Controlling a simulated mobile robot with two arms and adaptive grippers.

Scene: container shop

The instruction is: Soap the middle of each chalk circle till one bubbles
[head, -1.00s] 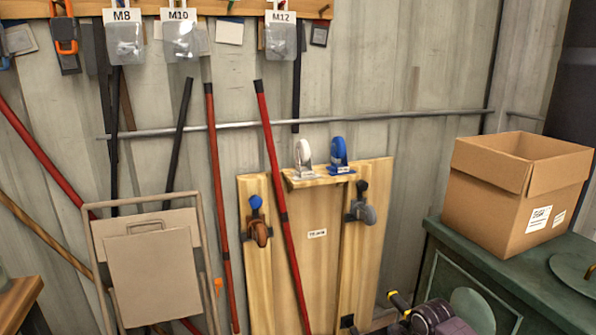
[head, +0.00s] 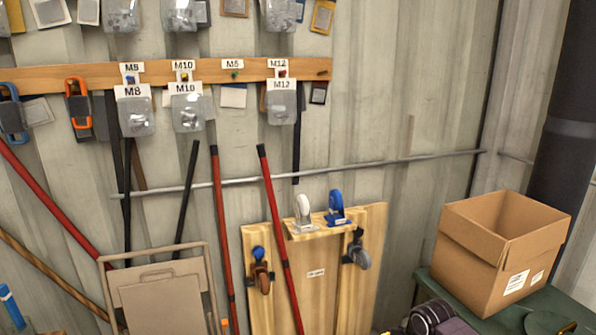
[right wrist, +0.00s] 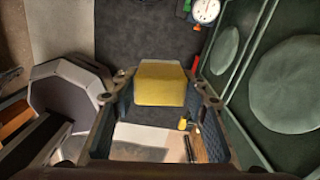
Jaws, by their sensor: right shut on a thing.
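My right gripper (right wrist: 158,105) shows in the right wrist view, with a finger on each side of a yellow block-like thing (right wrist: 160,83). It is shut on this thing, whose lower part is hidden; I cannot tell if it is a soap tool. In the head view I cannot make out either gripper. I can make out no chalk circle or bubbles in either view.
A green cabinet (head: 427,283) at the right carries an open cardboard box (head: 470,270). Red poles (head: 222,230) and a wooden board with casters (head: 316,293) lean on the metal wall. A round gauge (right wrist: 205,11) shows in the right wrist view.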

